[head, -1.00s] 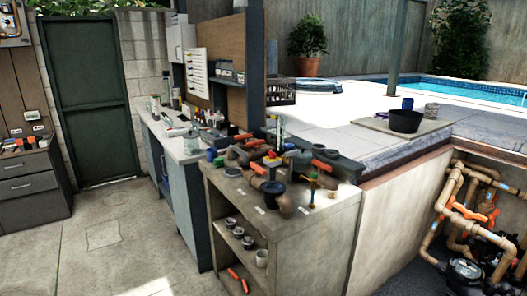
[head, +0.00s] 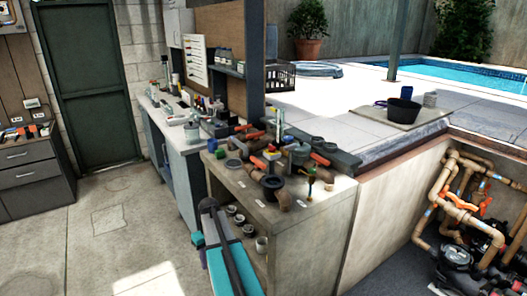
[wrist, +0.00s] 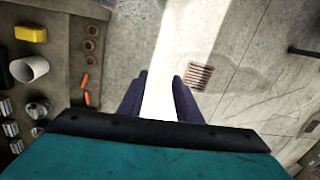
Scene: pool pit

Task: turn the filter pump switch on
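No switch can be clearly identified as the filter pump switch. A small white wall plate (head: 31,103) shows above the drawers at the left in the head view, too small to read. A box on the wall (head: 13,3) is cut off at the top left corner. Black pump equipment (head: 457,258) with tan pipes (head: 455,211) sits in the pit at the right. My gripper (wrist: 158,92) shows in the wrist view with two dark purple fingers apart and only floor between them. My teal and black arm rises at the bottom of the head view; the fingertips are not clear there.
A concrete workbench (head: 335,205) with pipe fittings stands close in front, with shelves below. A longer counter (head: 186,146) runs behind it. A drawer cabinet (head: 32,180) stands at the left. Open floor (head: 110,235) lies between them, up to a green door (head: 97,85).

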